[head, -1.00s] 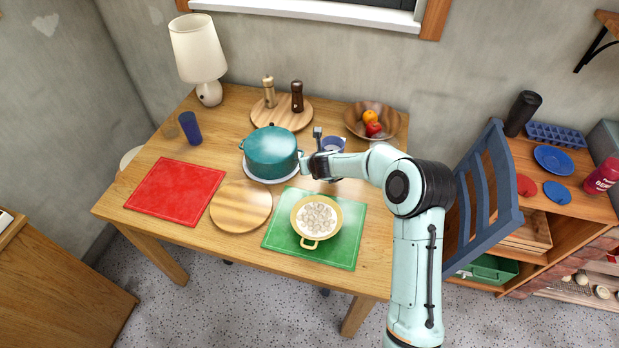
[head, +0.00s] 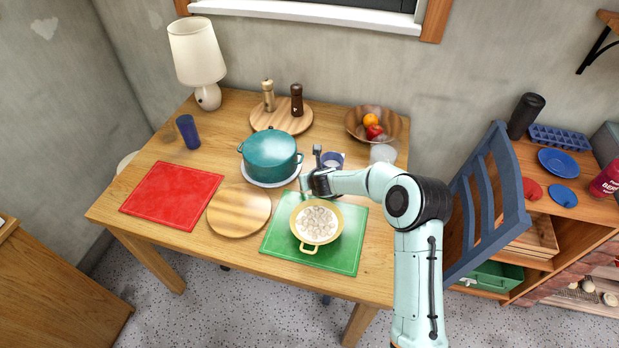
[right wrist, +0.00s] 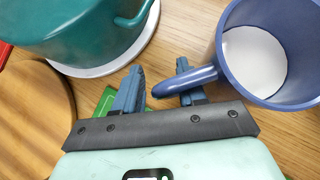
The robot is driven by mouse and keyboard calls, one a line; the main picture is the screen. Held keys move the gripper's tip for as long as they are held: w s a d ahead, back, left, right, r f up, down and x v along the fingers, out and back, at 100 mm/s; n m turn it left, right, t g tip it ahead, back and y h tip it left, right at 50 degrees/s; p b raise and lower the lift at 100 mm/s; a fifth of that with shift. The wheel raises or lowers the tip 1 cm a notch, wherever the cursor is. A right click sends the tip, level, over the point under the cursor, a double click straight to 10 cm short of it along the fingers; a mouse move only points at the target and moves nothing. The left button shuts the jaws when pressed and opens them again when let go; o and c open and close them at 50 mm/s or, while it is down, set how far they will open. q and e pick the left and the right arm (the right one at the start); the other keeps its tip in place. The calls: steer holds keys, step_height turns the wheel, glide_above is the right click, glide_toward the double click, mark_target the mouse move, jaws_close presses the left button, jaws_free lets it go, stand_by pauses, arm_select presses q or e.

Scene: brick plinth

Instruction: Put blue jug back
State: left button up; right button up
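The blue jug (head: 333,158) stands on the table behind my right forearm, which partly hides it in the head view. In the right wrist view the jug (right wrist: 222,45) is at the upper right, its round mouth facing the camera and its inside pale at the bottom. Its handle (right wrist: 178,82) reaches toward my right gripper (right wrist: 158,88). The fingers are apart; the handle crosses the right finger, and its end lies between the two fingers. Contact cannot be told. In the head view the right gripper (head: 306,185) is between the pot and the yellow bowl. My left gripper is not in view.
A teal pot (head: 270,153) stands on a white plate close left. A yellow bowl (head: 316,246) with pale pieces sits on a green mat (head: 345,250) in front. A wooden fruit bowl (head: 360,133) and clear glass (head: 383,152) stand behind. A blue chair (head: 482,205) is right.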

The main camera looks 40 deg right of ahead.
steer(key=shift+r, duration=0.15)
steer(key=shift+s+r, duration=0.1)
steer(key=shift+r, duration=0.2)
steer(key=v, duration=1.1)
steer(key=shift+s+a, duration=0.2)
steer(key=shift+s, duration=0.05)
steer(key=shift+r, duration=0.15)
